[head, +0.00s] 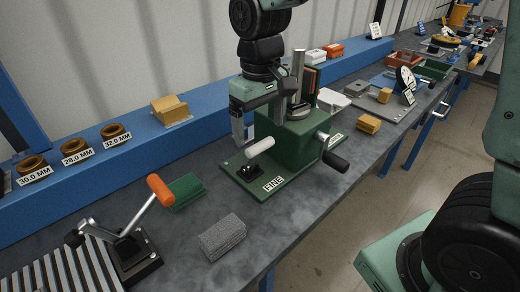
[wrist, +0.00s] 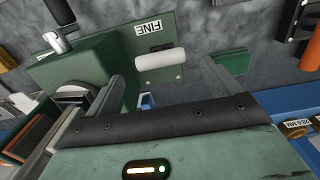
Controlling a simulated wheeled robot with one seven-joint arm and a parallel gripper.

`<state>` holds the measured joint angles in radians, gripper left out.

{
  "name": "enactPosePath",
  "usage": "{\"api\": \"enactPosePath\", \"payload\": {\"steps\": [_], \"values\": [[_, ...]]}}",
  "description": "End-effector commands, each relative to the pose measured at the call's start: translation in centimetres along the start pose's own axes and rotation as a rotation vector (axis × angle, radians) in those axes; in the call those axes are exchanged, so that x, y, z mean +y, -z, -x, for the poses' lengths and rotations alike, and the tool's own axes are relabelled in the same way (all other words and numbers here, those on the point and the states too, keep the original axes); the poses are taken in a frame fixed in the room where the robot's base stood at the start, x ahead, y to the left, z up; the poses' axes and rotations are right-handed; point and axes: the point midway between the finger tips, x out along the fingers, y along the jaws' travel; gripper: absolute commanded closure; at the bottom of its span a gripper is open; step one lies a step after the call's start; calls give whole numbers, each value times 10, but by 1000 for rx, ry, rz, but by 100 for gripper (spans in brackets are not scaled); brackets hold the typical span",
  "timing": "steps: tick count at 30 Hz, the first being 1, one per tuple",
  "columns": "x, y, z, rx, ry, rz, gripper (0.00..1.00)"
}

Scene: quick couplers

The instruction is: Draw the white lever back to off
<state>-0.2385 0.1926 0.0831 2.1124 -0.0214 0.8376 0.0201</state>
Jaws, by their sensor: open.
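The white lever (head: 260,147) is a short white cylinder on a black pivot block, set on the green base plate of a machine marked FINE. In the head view its grip slants up to the right. In the wrist view the white lever (wrist: 162,59) lies crosswise just beyond and between my fingertips. My gripper (head: 244,138) is open and points down, close behind the lever. In the wrist view my gripper (wrist: 163,82) has its two grey fingers spread wide, with nothing held between them. I cannot tell whether a finger touches the lever.
The green machine (head: 290,130) has a black-handled crank (head: 334,160) on its right and a steel column. An orange-handled lever (head: 160,190) stands at front left. A green pad (head: 187,191) and a grey block (head: 222,237) lie nearby. Bare grey bench lies between them.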

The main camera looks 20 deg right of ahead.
Motion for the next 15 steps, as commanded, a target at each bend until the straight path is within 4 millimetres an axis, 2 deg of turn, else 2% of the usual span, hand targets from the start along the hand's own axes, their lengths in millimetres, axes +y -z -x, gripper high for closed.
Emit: {"api": "enactPosePath", "payload": {"steps": [1,6,10,15], "values": [[0,-1,-12,-6,0,0,11],[0,-1,-44,-5,0,0,11],[0,-1,-60,-3,0,0,11],[0,-1,-70,-2,0,0,11]]}}
